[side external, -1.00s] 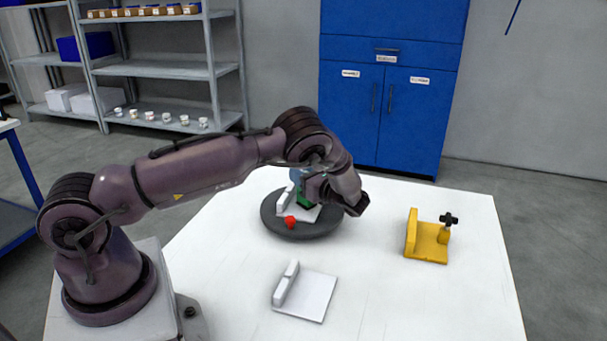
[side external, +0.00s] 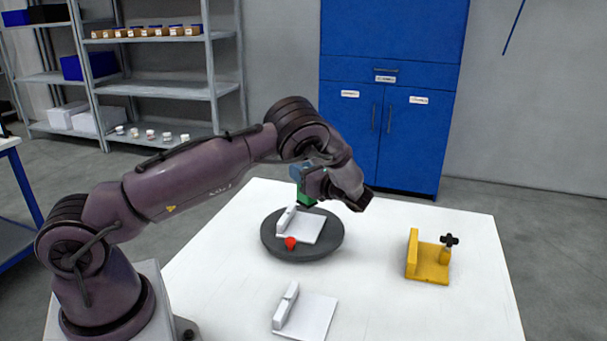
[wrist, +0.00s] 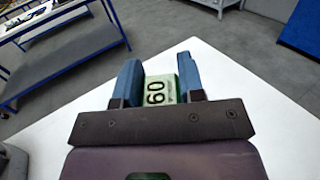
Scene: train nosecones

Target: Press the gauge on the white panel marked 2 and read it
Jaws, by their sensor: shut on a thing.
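My gripper (side external: 305,188) is shut on a green gauge (side external: 306,201), above the back of a dark round turntable (side external: 270,245). In the wrist view the gauge (wrist: 160,90) sits between the blue fingers; its face shows sideways digits that look like 60. A white panel (side external: 308,228) with a raised strip along its left lies on the turntable. The gauge appears to hover just above this panel's far edge, apart from it. A second, similar white panel (side external: 313,315) lies on the table near the front. No number is readable on either panel.
A red knob (side external: 290,243) stands at the turntable's front edge. A yellow fixture (side external: 432,265) with a black knob stands at the right of the white table (side external: 390,310). The table between turntable and fixture is clear. Shelves (side external: 160,90) and a blue cabinet (side external: 390,100) stand behind.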

